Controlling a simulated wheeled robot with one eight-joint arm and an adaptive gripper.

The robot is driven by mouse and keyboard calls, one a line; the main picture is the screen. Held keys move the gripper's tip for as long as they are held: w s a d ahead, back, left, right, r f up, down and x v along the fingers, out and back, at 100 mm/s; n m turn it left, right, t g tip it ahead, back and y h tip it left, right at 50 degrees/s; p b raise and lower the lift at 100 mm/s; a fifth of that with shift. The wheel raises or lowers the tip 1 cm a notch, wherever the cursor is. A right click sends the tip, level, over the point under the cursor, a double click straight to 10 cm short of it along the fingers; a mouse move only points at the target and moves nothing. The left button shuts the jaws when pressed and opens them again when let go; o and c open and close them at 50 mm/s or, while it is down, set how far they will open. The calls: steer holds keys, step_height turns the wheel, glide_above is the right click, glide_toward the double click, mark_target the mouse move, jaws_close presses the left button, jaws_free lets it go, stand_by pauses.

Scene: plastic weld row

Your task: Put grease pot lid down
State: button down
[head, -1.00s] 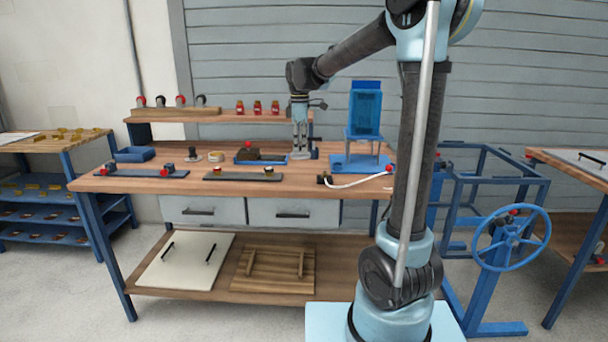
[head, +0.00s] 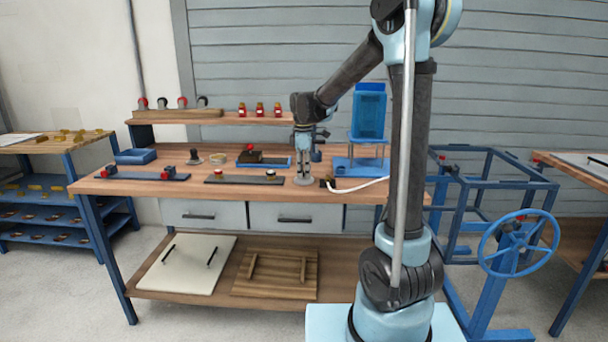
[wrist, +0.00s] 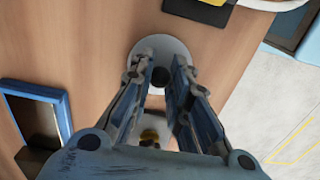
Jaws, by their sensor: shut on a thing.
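The grease pot lid is a pale grey disc (wrist: 172,46) with a dark round knob (wrist: 160,77), seen in the wrist view. My gripper (wrist: 158,68) is shut on the knob, one finger on each side. In the head view the lid (head: 295,191) lies flat under my gripper (head: 303,179), near the front edge of the bench. It is at or just above the wood; I cannot tell if it touches.
A dark strip with knobs (head: 243,179) lies left of the lid. A blue tray (head: 279,163) is behind it. A blue stand (head: 362,164) and a white hose (head: 358,187) are to the right. Bare wood surrounds the lid.

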steer(key=shift+f, duration=0.3)
steer(key=c, duration=1.5)
jaws_free()
